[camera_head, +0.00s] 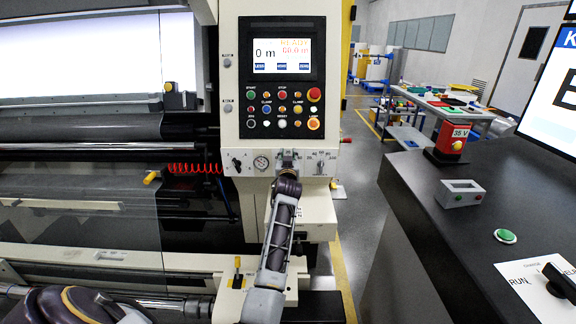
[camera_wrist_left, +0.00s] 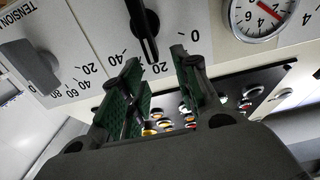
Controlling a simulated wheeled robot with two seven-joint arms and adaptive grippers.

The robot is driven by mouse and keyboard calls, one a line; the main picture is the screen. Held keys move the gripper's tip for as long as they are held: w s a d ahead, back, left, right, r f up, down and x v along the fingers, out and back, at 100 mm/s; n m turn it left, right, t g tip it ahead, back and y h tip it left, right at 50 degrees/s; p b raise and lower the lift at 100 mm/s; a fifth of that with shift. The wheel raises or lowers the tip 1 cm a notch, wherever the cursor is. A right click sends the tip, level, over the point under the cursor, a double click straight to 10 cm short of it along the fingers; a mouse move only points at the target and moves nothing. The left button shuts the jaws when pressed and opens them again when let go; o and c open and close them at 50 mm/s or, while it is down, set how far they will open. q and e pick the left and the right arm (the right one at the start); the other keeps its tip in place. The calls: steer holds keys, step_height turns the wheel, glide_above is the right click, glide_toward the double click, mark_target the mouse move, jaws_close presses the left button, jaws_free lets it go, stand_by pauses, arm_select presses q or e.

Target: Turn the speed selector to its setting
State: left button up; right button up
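My left gripper (camera_head: 288,157) is at the lower control panel of the machine, and in the head view it covers the dial behind it. In the left wrist view, the fingers (camera_wrist_left: 156,60) with green pads are apart and nothing is clamped. A black bar knob (camera_wrist_left: 145,28), likely the speed selector, stands at the fingertips beside a scale with 0 and 20. Its lower end appears between the fingertips; contact cannot be told. Its name label is not visible. A separate grey knob (camera_wrist_left: 37,66) is marked TENSION. My right gripper is out of view.
A round gauge (camera_head: 261,162) sits left of my gripper; a small black knob (camera_head: 237,162) is farther left. Push buttons (camera_head: 283,108) and a screen (camera_head: 282,53) are above. At right, a dark counter (camera_head: 415,185) carries a green button (camera_head: 505,236) and a RUN switch (camera_head: 560,282).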

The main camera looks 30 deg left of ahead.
arm_select(q)
steer(key=shift+r, duration=2.7)
steer(key=shift+f, duration=0.1)
